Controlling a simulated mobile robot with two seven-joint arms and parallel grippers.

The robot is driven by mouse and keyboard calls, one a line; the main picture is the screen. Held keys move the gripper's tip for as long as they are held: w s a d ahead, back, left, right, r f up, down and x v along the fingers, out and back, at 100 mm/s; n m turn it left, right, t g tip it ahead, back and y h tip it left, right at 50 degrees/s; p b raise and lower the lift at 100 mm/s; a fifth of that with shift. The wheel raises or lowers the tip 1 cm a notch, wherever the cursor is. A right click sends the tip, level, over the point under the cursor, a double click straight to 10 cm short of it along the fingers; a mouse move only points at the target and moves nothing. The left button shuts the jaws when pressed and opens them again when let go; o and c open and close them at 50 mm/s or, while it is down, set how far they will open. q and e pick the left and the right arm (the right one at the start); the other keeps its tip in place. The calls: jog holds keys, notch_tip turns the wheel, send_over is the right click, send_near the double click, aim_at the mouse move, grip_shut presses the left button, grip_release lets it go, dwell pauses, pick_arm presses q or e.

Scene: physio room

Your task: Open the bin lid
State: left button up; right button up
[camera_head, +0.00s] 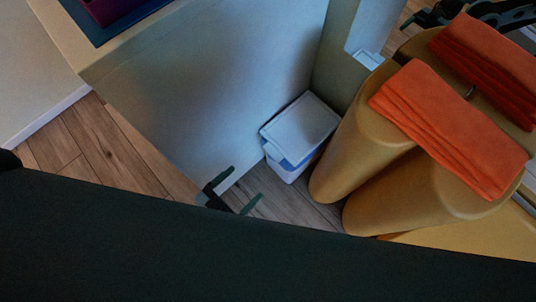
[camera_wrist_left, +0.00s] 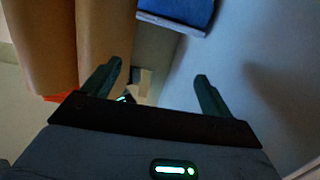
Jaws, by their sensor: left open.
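The bin (camera_head: 287,164) is a small white and blue box on the floor, between a pale cabinet side and tan rolls. Its flat pale lid (camera_head: 300,128) looks shut. My left gripper (camera_head: 236,190) is open and empty, in front of the bin and to its lower left, apart from it. In the left wrist view, the two fingers of my left gripper (camera_wrist_left: 158,85) are spread, and the blue side of what looks like the bin (camera_wrist_left: 180,12) shows at the top, beyond the fingertips.
The pale cabinet (camera_head: 220,75) stands close on the bin's left. Tan rolls (camera_head: 360,150) with folded orange towels (camera_head: 450,125) on top stand close on its right. Bare wooden floor (camera_head: 290,200) lies in front of the bin. My dark body fills the bottom.

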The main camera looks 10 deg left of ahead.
pick_arm(q)
jog(key=w+f+m+h+b, duration=0.1)
jog(key=w+f+b, duration=0.3)
jog(key=f+b, duration=0.1)
jog(key=shift+w+f+t+h, duration=0.3)
jog(key=shift+w, duration=0.1)
pick_arm(e)
jog(key=s+x, duration=0.1)
jog(key=x, duration=0.5)
jog(key=shift+d+f, duration=0.25)
jog(key=shift+d, duration=0.1)
pick_arm(q)
jog(key=shift+d, duration=0.15)
jog(key=b+x, duration=0.2)
jog(key=x, duration=0.5)
jog(key=shift+w+d, duration=0.25)
pick_arm(e)
jog(key=shift+s+f+g, duration=0.15)
jog(key=shift+s+f, duration=0.15)
jog(key=shift+f, duration=0.3)
jog(key=shift+s+f+g, duration=0.15)
jog(key=shift+s+f, duration=0.1)
jog(key=shift+f, duration=0.35)
jog(key=shift+w, duration=0.15)
